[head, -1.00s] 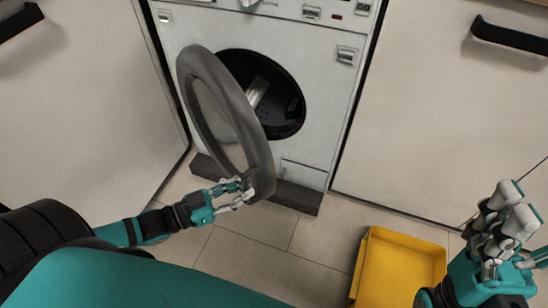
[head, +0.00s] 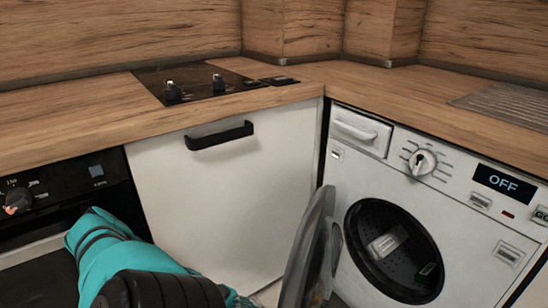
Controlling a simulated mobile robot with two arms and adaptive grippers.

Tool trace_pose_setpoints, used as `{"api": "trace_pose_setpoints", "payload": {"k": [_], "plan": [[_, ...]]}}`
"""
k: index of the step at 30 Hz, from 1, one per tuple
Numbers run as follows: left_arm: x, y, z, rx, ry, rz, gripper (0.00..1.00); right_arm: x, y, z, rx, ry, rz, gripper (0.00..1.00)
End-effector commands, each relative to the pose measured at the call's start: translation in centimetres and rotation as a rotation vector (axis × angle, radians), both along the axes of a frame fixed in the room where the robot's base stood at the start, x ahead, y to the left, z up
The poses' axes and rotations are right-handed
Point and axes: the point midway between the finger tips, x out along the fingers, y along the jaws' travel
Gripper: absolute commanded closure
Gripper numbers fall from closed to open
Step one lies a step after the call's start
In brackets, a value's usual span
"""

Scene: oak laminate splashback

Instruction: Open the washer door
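The white washer (head: 448,222) stands at the right of the head view, its display reading OFF. Its round grey door (head: 308,258) is swung open to the left, seen nearly edge-on. The dark drum opening (head: 392,250) shows, with a pale object lying inside. My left arm comes in from the lower left, towards the door. Its gripper is hidden below the frame's bottom edge or behind the arm, so its hold on the door cannot be seen. My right gripper is out of view.
A white cabinet (head: 228,205) with a black handle (head: 219,136) stands left of the door. A black oven (head: 62,210) is at far left. The wooden countertop (head: 300,88) carries a black hob (head: 205,82) and, at right, a metal drainer (head: 510,104).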

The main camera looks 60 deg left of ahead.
Motion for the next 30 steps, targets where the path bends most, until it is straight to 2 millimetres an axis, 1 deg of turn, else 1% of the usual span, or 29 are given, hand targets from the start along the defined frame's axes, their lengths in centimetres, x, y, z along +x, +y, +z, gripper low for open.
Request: {"api": "trace_pose_setpoints", "payload": {"k": [4,14,15,20,21,30], "plan": [[-0.26,0.54,-0.15,0.002,0.004,0.003,1.0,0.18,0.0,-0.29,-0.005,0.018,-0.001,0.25],[-0.21,0.61,-0.16,0.003,0.003,0.005,1.0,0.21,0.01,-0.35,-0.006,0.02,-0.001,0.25],[-0.2,0.61,-0.16,0.003,0.002,0.005,0.85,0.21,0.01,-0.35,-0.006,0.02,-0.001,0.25],[-0.19,0.59,-0.1,0.002,0.001,0.005,0.64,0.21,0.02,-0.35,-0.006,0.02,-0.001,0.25],[-0.18,0.58,-0.09,0.002,0.0,0.004,0.62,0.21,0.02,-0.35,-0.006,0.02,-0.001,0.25],[-0.21,0.62,0.21,0.002,0.0,0.003,0.62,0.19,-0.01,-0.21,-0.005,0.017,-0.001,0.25]]}}
